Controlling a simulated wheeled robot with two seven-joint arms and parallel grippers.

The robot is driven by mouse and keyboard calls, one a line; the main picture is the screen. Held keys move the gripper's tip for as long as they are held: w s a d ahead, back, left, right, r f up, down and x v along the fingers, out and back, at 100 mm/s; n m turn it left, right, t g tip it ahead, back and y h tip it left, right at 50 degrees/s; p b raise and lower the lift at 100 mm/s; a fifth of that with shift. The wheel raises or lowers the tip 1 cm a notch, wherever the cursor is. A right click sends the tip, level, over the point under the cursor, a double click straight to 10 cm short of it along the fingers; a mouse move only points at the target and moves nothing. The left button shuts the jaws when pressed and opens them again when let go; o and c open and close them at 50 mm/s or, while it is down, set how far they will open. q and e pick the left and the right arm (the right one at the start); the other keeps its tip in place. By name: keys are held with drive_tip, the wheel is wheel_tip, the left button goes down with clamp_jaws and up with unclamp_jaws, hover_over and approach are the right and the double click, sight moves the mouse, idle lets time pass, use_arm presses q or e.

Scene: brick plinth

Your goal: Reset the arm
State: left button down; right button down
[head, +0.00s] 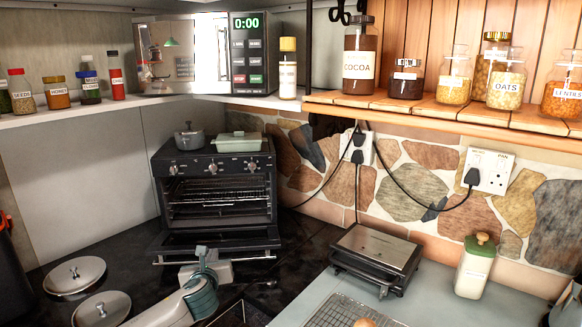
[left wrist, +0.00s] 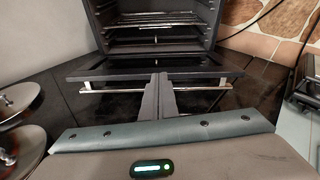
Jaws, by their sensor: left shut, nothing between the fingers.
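My left gripper (head: 203,254) is low in front of the small black oven (head: 215,185), with its fingers pointing at it. In the left wrist view its two fingers (left wrist: 158,90) are together with nothing between them. The oven door (head: 218,242) is folded down open, and wire racks show inside. In the left wrist view the fingertips overlap the door (left wrist: 215,68) and its bar handle (left wrist: 110,88); I cannot tell whether they touch. My right gripper is not in view.
Two round metal lids (head: 75,275) (head: 102,309) lie on the dark counter at left. A grey pot (head: 189,137) and a pale green dish (head: 238,142) sit on the oven. A metal grill (head: 376,256), wire rack (head: 345,313) and green-lidded canister (head: 475,267) stand at right.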

use_arm(q)
drive_tip(key=s+d+f+n+g+h, duration=0.1)
drive_tip(key=s+d+f+n+g, duration=0.25)
drive_tip(key=s+f+n, duration=0.65)
drive_tip(key=s+d+f+n+g+h, duration=0.15)
drive_tip(key=s+d+f+n, duration=0.25)
drive_tip(key=s+f, duration=0.7)
drive_tip(key=s+a+f+n+g, duration=0.1)
drive_tip(key=s+a+n+g, duration=0.25)
drive_tip(key=s+n, duration=1.05)
drive_tip(key=s+a+f+n+g, duration=0.1)
drive_tip(key=s+a+n+g, duration=0.25)
drive_tip(key=s, duration=2.05)
wheel_tip(320, 180, down, 30)
drive_tip(key=b, duration=0.2)
drive_tip(key=s+a+f+g+b, duration=0.1)
drive_tip(key=s+a+f+b, duration=0.1)
drive_tip(key=s+f, duration=1.6)
wheel_tip(320, 180, down, 3)
drive_tip(key=shift+s+a+m+g+y+b, duration=0.3)
drive_tip(key=shift+s+a+m+g+y, duration=0.1)
drive_tip(key=shift+a, duration=0.35)
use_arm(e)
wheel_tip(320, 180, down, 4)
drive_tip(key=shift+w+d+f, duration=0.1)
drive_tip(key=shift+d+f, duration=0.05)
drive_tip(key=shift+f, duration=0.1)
